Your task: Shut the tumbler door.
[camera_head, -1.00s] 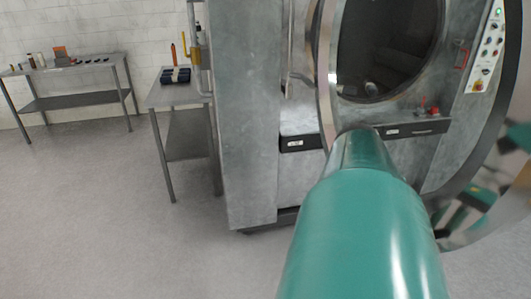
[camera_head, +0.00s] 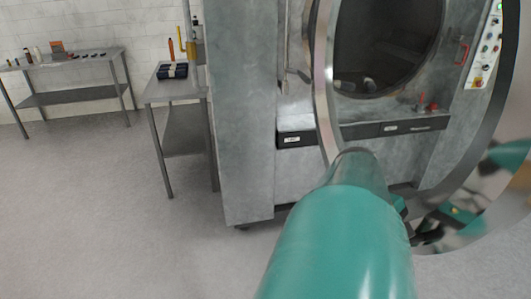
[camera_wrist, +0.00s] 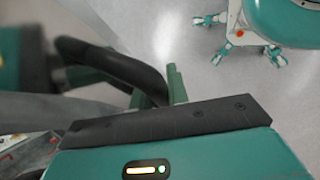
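The tumbler door is a large round metal ring (camera_head: 321,85) in the head view. It stands open, swung out in front of the machine. The round drum opening (camera_head: 385,50) shows dark behind it. My teal arm crosses the lower part of the ring and hides part of it. In the wrist view, my gripper (camera_wrist: 176,84) shows thin green finger-like parts above a dark plate. A dark curved bar (camera_wrist: 125,66) lies beside them; I cannot tell whether it is a door handle or whether they touch. The finger gap is not clear.
A side table (camera_head: 176,97) with a dark blue item stands left of the grey machine (camera_head: 245,120). A longer table (camera_head: 75,93) with small items is against the white wall. The control panel (camera_head: 487,50) is at right. The floor at left is clear.

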